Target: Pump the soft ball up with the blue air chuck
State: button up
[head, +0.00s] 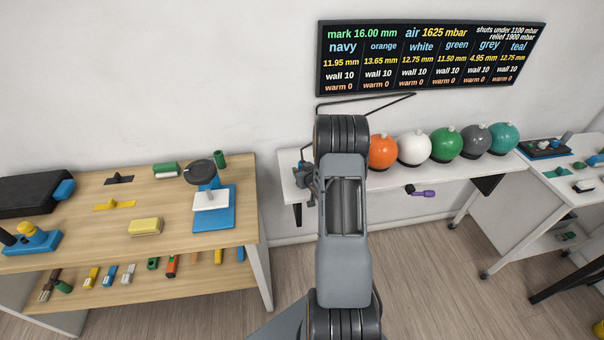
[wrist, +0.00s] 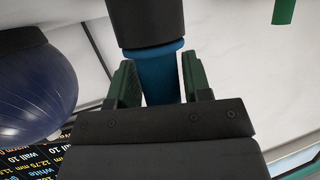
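My gripper (wrist: 160,82) has dark green finger pads on both sides of the blue air chuck (wrist: 158,62) and appears shut on it. A black cylindrical part joins the chuck at the top of the wrist view. A navy ball (wrist: 30,90) is at the left of that view, apart from the chuck. In the head view my arm hides the gripper, chuck and navy ball. Orange (head: 382,151), white (head: 414,148), green (head: 446,145), grey (head: 476,141) and teal (head: 503,138) balls stand in a row. All look round; softness cannot be told by shape.
The wall display (head: 430,58) reads air 1625 mbar, navy 11.95 mm and grey 4.95 mm. The balls stand on a white shelf (head: 385,182); a purple-handled tool (head: 423,193) hangs at its front. A wooden bench (head: 165,225) with tools is left. Floor shows between.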

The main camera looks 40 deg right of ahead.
aim_at(302, 162)
jog(key=c, duration=0.6)
jog(key=shift+r, duration=0.1)
jog(key=shift+c, duration=0.2)
jog(key=shift+r+b, duration=0.3)
jog(key=shift+r, duration=0.2)
notch_tip(302, 162, up, 2)
jog(key=shift+b, duration=0.45)
jog(key=s+d+r, duration=0.1)
jog(key=s+r, duration=0.9)
jog(key=s, duration=0.4)
jog(key=shift+d+b, duration=0.3)
